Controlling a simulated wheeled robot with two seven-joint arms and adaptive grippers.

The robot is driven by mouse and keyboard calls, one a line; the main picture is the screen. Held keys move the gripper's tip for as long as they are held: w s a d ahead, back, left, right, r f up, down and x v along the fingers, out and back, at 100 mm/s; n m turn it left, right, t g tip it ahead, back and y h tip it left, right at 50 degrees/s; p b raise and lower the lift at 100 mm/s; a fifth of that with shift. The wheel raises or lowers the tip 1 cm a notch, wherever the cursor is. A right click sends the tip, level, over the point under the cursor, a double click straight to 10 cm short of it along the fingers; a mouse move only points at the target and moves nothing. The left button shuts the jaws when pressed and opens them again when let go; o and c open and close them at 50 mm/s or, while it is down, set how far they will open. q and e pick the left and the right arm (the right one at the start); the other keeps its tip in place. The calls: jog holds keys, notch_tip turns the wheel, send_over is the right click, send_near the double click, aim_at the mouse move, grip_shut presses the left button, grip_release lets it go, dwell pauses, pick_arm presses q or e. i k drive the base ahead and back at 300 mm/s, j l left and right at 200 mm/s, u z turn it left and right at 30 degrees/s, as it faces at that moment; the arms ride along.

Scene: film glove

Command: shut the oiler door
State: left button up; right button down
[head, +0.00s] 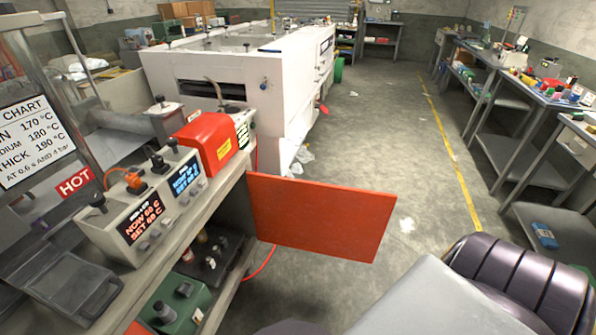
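The oiler door, a flat orange-red panel (318,217), stands open in the head view. Its left edge meets the right end of the grey bench cabinet (222,205), and the panel reaches out to the right over the floor. Its free right edge is well away from the cabinet. The open shelf space behind and left of the door shows small bottles and dark items. Neither of my grippers shows in this view. Nothing is seen touching the door.
Control boxes with displays (146,222), a red box (212,142) and a heating chart (31,140) stand at the left. A green case (180,303) sits low. A white machine (240,75) stands behind. Workbenches (530,90) line the right. The middle floor (385,130) is mostly clear.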

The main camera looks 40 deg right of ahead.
aim_at(348, 222)
jog(key=l+u, duration=0.2)
jog(key=l, duration=0.55)
jog(key=l+u, duration=0.25)
jog(key=l, duration=0.5)
jog(key=k+l+u, duration=0.2)
jog(key=l, duration=0.55)
jog(key=k+l+u, duration=0.2)
jog(key=l, duration=0.55)
jog(key=k+l+u, duration=0.2)
jog(key=l, duration=0.5)
jog(key=k+l+u, duration=0.25)
jog(key=l, duration=0.45)
jog(key=k+l+u, duration=0.2)
jog(key=l, duration=0.45)
jog(key=k+l+u, duration=0.2)
jog(key=k+l, duration=0.15)
jog(key=l, duration=0.2)
